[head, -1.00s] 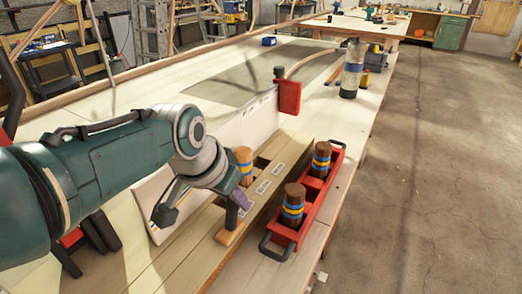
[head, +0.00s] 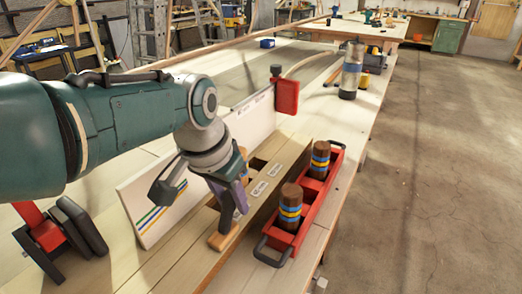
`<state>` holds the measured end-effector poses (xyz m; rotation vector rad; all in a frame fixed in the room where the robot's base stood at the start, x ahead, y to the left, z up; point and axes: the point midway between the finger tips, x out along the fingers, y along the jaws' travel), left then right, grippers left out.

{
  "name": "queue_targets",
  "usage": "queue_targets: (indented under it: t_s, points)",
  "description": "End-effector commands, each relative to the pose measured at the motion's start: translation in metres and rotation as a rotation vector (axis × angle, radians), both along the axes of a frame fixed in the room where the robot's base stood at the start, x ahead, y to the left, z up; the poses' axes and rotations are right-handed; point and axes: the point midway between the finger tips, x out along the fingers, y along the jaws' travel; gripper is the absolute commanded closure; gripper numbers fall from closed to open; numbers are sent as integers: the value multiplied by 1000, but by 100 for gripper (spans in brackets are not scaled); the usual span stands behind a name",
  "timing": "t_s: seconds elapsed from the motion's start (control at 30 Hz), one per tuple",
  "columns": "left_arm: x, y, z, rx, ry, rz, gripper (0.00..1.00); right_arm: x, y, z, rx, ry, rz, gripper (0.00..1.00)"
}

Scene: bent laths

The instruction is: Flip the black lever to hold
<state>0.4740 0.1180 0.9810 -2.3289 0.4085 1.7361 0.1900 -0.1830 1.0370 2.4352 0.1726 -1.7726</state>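My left gripper (head: 200,192) reaches in from the left. Its two dark fingers stand apart, with nothing seen between them but the boards behind. One finger is over the white board with coloured stripes, the other over the labelled wooden rail (head: 266,184). I cannot make out for sure which part is the black lever; it may be hidden by the gripper. A red fixture with black padded parts (head: 82,224) stands at lower left. A red block with a black knob (head: 286,95) sits at the white board's far end. My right gripper is not in view.
A red tray (head: 305,212) holds two banded wooden pegs (head: 290,207) right of the rail. A clear bottle (head: 350,72) stands farther back on the bench (head: 365,115). A white board (head: 145,225) stands on edge beside the rail. The floor at right is clear.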

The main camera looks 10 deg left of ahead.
Motion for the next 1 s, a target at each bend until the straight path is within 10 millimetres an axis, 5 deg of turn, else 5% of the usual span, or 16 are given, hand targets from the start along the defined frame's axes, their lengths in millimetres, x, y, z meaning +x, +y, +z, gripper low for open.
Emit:
queue_targets:
  t_s: [0.17, 0.47, 1.0]
  points:
    - [0, 0, 1, 0, 0, 0, 38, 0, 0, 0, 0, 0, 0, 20]
    - [0, 0, 4, -1, -1, 0, 38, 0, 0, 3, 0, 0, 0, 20]
    - [-21, 7, 81, -1, -2, 0, 38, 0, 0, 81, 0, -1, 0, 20]
